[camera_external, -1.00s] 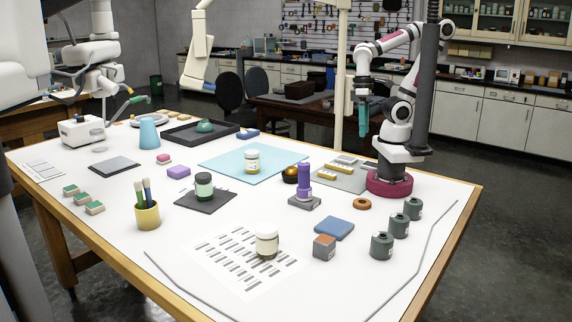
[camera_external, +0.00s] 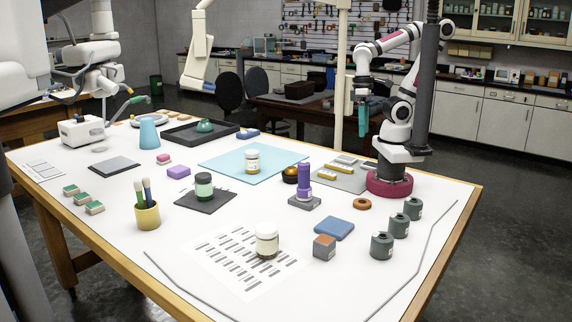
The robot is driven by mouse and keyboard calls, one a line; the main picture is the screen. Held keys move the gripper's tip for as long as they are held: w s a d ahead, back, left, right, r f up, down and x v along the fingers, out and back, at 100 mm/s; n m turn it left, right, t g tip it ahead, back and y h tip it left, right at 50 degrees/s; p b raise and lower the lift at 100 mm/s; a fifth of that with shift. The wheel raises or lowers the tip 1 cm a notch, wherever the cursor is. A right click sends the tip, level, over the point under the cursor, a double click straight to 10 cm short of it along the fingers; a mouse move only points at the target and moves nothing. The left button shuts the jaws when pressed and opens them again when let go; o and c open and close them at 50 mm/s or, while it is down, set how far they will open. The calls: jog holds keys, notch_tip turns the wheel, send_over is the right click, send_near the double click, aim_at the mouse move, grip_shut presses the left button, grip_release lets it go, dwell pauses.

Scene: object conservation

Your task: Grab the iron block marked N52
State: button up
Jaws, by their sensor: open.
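My gripper (camera_external: 362,119), with teal fingers, hangs down from the white arm on the magenta base at the right. It is high above the back right of the table, open, apart from all the objects. No N52 mark is readable at this size. A grey block with an orange-brown top (camera_external: 324,247) sits near the front right of the table. Several dark grey cylinders with small pale labels stand to its right, one of them at the front (camera_external: 381,247). I cannot tell which thing is the marked iron block.
A blue pad (camera_external: 334,229), an orange ring (camera_external: 362,204) and a purple cylinder on a grey base (camera_external: 304,184) stand nearby. A cream jar (camera_external: 267,241) stands on a printed sheet. A thin grey strip runs along the table's right side.

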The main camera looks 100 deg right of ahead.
aim_at(320, 250)
jog(key=shift+r, duration=0.15)
dwell(0.3)
